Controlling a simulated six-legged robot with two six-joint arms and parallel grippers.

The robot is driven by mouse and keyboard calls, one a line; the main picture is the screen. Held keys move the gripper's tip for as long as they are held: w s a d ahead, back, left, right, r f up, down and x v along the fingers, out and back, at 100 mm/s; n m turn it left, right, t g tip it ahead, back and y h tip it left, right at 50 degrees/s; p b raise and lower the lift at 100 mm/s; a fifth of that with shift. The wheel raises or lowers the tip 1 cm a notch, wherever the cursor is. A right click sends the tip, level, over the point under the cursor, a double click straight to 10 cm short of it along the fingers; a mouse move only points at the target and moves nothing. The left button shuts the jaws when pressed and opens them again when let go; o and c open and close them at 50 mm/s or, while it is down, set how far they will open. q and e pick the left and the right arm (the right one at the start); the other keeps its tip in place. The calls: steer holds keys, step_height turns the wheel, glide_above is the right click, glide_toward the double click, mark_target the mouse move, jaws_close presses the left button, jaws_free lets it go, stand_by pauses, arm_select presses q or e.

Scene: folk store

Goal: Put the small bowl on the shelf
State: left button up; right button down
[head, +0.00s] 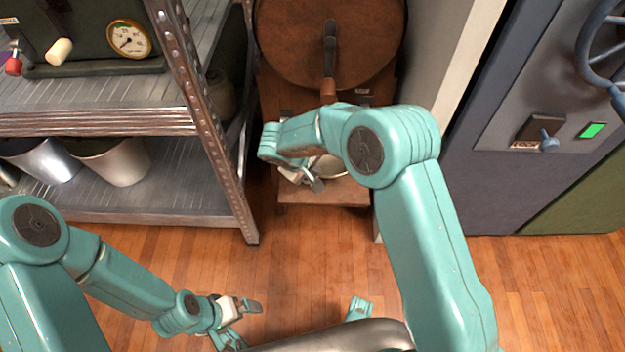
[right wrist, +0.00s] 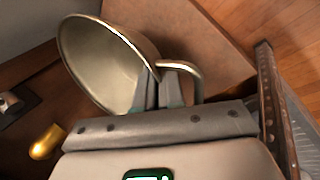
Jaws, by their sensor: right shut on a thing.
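The small bowl (right wrist: 105,60) is a shiny metal one with a looped handle; it fills the upper left of the right wrist view, its opening facing the camera. My right gripper (right wrist: 165,90) is shut on it at the handle side. In the head view the bowl (head: 330,167) shows only in part behind my right gripper (head: 303,180), above a low wooden stand. The metal shelf (head: 190,195) stands at the left, apart from the bowl. My left gripper (head: 242,322) is low in the head view, empty, with its fingers apart.
Metal buckets (head: 120,165) stand on the shelf's lower level, and a box with a gauge (head: 128,40) on the level above. The shelf's riveted post (head: 205,110) stands between them and my right gripper. The wooden stand (head: 325,192) is below. Wood floor (head: 310,250) in front is clear.

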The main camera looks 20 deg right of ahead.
steer(key=f+b, duration=0.1)
steer(key=f, duration=0.1)
steer(key=f+b, duration=0.1)
steer(key=f, duration=0.2)
steer(key=shift+w+d+f, duration=0.1)
steer(key=shift+w, duration=0.1)
steer(key=shift+r, duration=0.2)
steer(key=shift+f, duration=0.2)
steer(key=c, duration=1.3)
jaws_free()
steer(key=shift+o, duration=0.2)
steer(key=shift+r, duration=0.15)
